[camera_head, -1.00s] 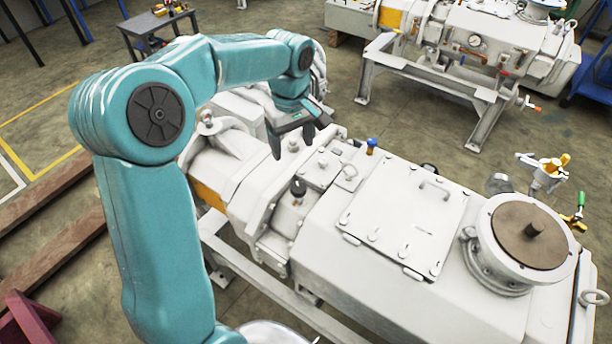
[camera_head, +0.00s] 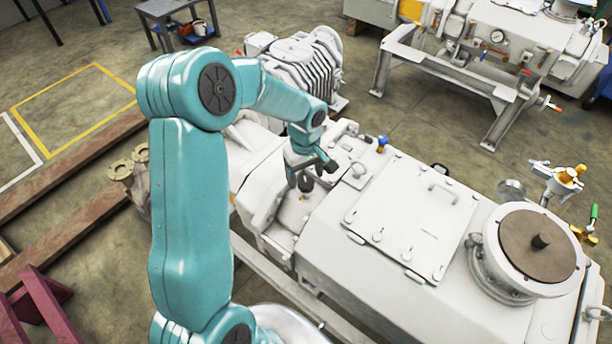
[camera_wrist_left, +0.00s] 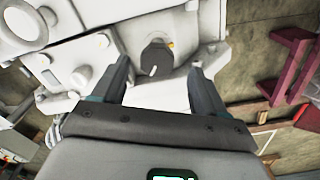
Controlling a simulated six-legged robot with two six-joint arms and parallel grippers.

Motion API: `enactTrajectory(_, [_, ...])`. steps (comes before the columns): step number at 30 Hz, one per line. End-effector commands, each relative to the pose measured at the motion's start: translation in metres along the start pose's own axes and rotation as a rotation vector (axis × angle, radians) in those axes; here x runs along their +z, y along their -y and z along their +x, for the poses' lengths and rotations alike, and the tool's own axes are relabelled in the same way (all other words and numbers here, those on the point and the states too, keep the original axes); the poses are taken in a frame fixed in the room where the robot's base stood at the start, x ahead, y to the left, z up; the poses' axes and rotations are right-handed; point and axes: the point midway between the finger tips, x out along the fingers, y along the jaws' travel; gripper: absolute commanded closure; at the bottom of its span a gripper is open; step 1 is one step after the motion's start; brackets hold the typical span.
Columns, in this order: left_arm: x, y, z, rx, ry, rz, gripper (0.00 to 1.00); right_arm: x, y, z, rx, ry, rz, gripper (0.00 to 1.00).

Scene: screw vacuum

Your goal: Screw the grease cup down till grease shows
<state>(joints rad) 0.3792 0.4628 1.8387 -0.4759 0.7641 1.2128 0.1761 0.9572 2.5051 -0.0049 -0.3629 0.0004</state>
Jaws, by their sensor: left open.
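The grease cup (camera_head: 306,185) appears to be the dark round knob on the white pump housing, just left of the flat cover plate. In the left wrist view the dark cap (camera_wrist_left: 156,58) shows a white mark, with a small yellow spot beside it. My left gripper (camera_head: 310,176) is open above the cup and points down at it. In the wrist view its fingers (camera_wrist_left: 158,66) stand either side of the cap, with gaps on both sides. I cannot tell whether the fingertips reach down to the cap's height. My right gripper is in neither view.
A blue-topped fitting (camera_head: 383,142) stands behind the cover plate (camera_head: 412,212). A round flange with a brown lid (camera_head: 545,250) is at the right. A finned motor (camera_head: 300,70) stands behind my arm. Brown beams (camera_head: 75,170) lie on the floor at left.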

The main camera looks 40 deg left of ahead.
Motion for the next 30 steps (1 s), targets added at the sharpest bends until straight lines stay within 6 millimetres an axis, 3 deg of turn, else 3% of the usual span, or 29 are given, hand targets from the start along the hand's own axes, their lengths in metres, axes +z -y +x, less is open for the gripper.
enactTrajectory(6, [0.0,-0.001,0.024,-0.001,0.001,0.0,0.27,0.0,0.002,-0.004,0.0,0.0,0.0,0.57])
enactTrajectory(15, [-0.001,-0.003,0.028,0.001,0.0,0.0,0.27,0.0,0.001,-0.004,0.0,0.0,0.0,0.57])
enactTrajectory(16, [-0.001,-0.003,0.028,0.001,0.0,0.0,0.31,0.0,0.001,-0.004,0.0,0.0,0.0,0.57])
enactTrajectory(21, [-0.001,-0.003,0.027,0.001,0.0,0.0,0.83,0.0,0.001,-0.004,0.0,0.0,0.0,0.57])
enactTrajectory(30, [-0.001,-0.003,0.028,0.002,-0.001,0.023,0.83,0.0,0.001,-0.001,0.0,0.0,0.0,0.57])
